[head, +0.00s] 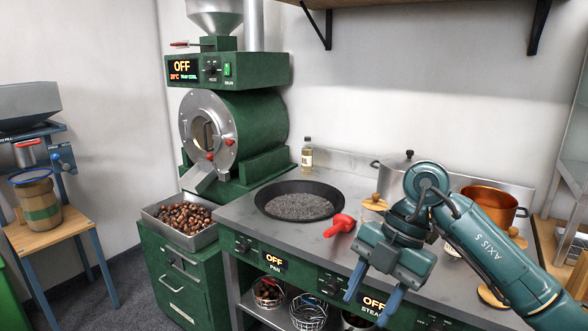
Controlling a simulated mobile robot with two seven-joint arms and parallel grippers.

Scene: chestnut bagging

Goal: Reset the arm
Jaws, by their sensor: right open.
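My right gripper (369,293) hangs in front of the counter's front edge, near the second OFF display. Its two blue fingers are apart and point down, with nothing between them. My right arm comes in from the lower right and hides part of the counter and what stands behind it. My left gripper is not in view.
A black pan (299,201) with grey grains and a red handle (340,225) sits on the steel counter (243,211). A metal tray (207,231) of chestnuts stands below the green roaster (252,125). A copper pot (493,203) is behind my arm. Baskets (308,311) sit underneath.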

